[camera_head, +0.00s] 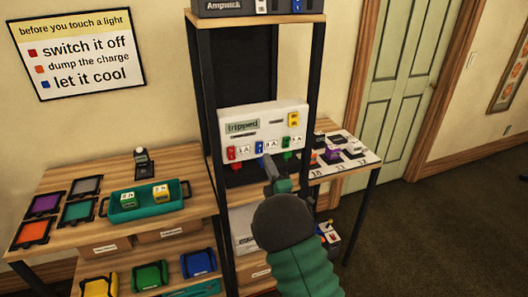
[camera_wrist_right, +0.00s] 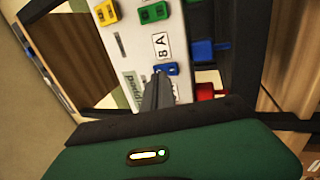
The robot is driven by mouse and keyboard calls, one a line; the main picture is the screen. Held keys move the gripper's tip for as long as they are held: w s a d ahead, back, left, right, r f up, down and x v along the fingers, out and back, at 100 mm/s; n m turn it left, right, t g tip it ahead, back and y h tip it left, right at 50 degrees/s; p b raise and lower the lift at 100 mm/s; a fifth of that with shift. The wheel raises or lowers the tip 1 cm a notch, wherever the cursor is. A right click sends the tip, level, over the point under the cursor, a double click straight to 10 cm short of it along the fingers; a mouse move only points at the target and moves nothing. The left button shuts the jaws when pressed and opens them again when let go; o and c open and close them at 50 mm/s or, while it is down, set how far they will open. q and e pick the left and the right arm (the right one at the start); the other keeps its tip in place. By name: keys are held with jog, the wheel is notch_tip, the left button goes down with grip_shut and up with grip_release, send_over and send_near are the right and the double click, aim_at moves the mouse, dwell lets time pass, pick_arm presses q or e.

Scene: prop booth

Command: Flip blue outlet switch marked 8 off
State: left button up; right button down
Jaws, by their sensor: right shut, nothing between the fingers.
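A white outlet panel (camera_head: 262,122) stands on the middle shelf, with a "tripped" label. Its blue switch (camera_head: 259,147) sits beside a tag (camera_wrist_right: 161,46) that reads 8 A. The blue switch also shows in the right wrist view (camera_wrist_right: 173,69), just beyond my fingertips. My right gripper (camera_head: 268,160) is shut and empty, pointing at the panel's lower edge by this switch. In the right wrist view its fingertips (camera_wrist_right: 160,75) overlap the switch's edge; I cannot tell whether they touch. The switch's tilt is too small to read. My left gripper is not in view.
A red switch (camera_head: 231,153), a green switch (camera_head: 286,142) and a yellow switch (camera_head: 294,119) share the panel. Dark shelf posts (camera_head: 313,90) flank the panel. A teal tray (camera_head: 146,208) stands on the left table.

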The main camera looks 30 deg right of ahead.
aim_at(261, 146)
jog(key=shift+x, duration=1.95)
